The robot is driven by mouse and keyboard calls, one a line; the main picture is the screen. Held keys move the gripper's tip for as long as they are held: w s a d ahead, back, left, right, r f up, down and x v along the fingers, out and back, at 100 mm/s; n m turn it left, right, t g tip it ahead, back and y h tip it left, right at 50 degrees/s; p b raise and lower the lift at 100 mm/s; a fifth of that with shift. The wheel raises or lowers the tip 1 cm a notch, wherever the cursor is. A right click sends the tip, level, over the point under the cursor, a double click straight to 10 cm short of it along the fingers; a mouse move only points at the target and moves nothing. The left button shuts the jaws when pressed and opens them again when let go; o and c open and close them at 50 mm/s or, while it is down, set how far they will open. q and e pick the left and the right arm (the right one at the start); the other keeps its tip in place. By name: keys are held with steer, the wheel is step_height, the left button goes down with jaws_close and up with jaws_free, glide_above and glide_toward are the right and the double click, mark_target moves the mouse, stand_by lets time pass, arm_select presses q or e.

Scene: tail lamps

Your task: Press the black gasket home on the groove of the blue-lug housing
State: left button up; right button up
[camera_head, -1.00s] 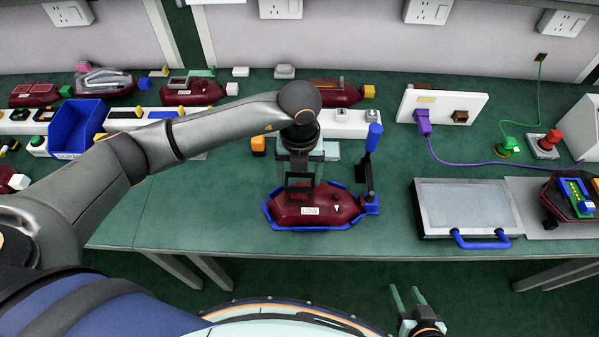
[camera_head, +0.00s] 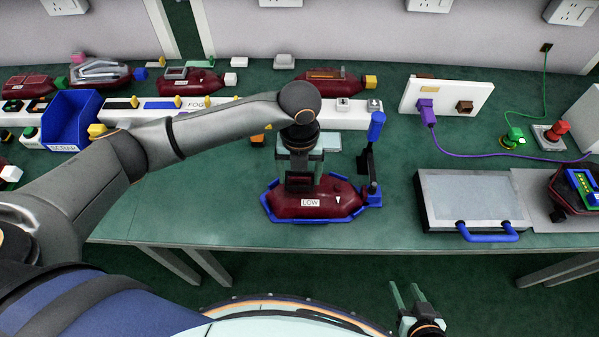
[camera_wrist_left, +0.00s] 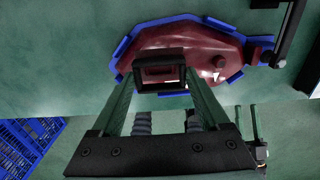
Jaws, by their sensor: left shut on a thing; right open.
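The dark red housing (camera_head: 328,202), labelled LOW, lies in a blue cradle (camera_head: 271,215) on the green bench. A blue block (camera_head: 373,199) is at its right end; I cannot tell whether it is the lug or cradle. My left gripper (camera_head: 300,180) points down over the housing's left half and is shut on the black gasket (camera_wrist_left: 160,58), a rectangular frame. In the left wrist view the gasket lies between the fingertips, over the housing (camera_wrist_left: 205,50). The groove is hidden, and I cannot tell whether the gasket touches it. My right gripper (camera_head: 407,297) is open and empty.
A black post with a blue handle (camera_head: 377,125) stands close right of the housing. Further right is a grey panel with a blue handle (camera_head: 475,200). Other red housings (camera_head: 330,87) and a blue bin (camera_head: 72,125) stand behind. The bench left of the cradle is clear.

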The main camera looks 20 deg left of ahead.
arm_select(q)
steer(key=shift+f+b, duration=0.95)
steer(key=shift+f, duration=0.2)
stand_by(0.8)
steer(key=o, duration=1.1)
steer(key=shift+o, duration=0.2)
step_height(320, 180, up, 13)
steer(key=shift+f, duration=0.2)
